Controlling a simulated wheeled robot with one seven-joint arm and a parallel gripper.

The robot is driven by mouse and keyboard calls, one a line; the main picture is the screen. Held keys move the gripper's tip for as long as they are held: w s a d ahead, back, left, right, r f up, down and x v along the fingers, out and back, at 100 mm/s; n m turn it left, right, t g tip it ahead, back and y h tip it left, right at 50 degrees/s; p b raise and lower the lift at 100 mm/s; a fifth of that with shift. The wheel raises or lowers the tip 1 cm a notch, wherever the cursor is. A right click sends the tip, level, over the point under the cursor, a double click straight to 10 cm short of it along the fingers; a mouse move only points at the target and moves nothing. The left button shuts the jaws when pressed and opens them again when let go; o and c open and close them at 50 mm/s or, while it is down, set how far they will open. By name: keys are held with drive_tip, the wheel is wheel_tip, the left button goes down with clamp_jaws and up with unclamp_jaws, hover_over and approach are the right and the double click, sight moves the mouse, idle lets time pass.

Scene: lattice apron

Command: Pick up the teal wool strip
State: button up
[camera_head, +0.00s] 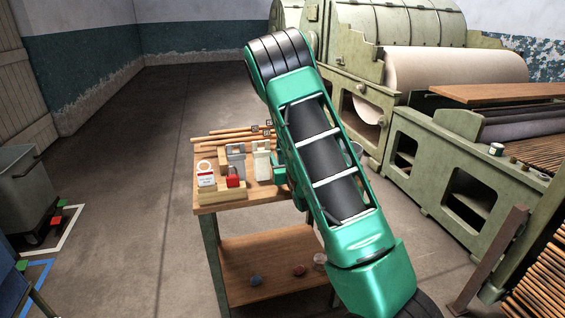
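I cannot make out a teal wool strip for sure. A small dull blue-grey lump (256,280) lies on the lower shelf (240,262) of the wooden workbench, towards its front left; it is too small to tell whether it is wool. A small dark red lump (299,270) and a pale round thing (320,260) lie to its right on the same shelf. My green and black arm crosses in front of the bench and hides its right part. My gripper's fingers do not show.
The bench top (222,200) holds several wooden rods (225,135), a red-and-white item (205,175), a grey holder (236,158) and a white container (262,160). A large green machine (440,170) stands at right, a grey bin (25,190) at left. Floor between bin and bench is clear.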

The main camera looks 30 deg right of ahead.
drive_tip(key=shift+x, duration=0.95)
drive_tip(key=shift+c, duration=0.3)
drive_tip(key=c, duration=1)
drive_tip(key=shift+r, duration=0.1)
